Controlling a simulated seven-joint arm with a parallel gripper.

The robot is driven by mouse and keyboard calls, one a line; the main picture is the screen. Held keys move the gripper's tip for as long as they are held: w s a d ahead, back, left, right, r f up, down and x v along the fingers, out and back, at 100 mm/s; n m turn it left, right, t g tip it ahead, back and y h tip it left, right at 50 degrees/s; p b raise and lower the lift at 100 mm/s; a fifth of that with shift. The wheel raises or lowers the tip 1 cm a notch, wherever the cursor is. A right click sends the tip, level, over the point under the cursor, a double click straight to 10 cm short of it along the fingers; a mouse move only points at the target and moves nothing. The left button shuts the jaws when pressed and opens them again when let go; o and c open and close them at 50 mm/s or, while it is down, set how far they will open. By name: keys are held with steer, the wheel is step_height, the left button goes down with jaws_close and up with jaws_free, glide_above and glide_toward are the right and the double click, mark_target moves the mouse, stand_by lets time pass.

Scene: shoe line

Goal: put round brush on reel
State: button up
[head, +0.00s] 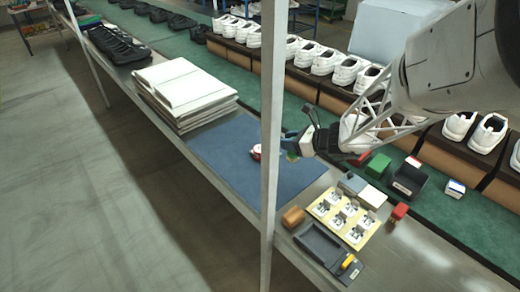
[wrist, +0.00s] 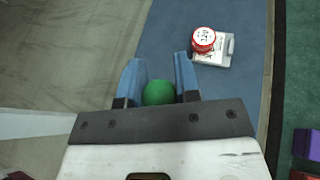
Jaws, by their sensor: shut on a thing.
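My gripper (wrist: 160,68) has two blue fingers, shut on a green rounded thing (wrist: 158,93), which I take to be the round brush. In the head view my gripper (head: 293,143) is above the right part of the blue mat, and the green thing (head: 292,157) shows just under it. A short red cylinder with a white marked top (wrist: 204,39), apparently the reel, stands on or against a small pale grey base (wrist: 219,55) on the mat. It lies ahead and right of the fingertips in the wrist view, apart from them. The brush's lower part is hidden.
The blue mat (head: 222,162) is otherwise mostly bare. A stack of white sheets (head: 182,88) lies left of it. A metal post (head: 270,190) stands in front. A yellow card (head: 335,212), black tray (head: 318,246) and small blocks lie to the right. Shoes line the green belt behind.

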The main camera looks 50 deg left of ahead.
steer(key=s+a, duration=0.6)
steer(key=shift+n+g, duration=0.3)
steer(key=f, duration=0.5)
steer(key=shift+w+d, duration=0.2)
steer(key=shift+w, duration=0.1)
steer(key=shift+a, duration=0.1)
glide_above(256, 148)
steer(key=shift+w+f, duration=0.15)
steer(key=shift+f, duration=0.6)
steer(key=shift+f, duration=1.75)
steer(key=shift+f, duration=0.1)
steer(key=o, duration=0.9)
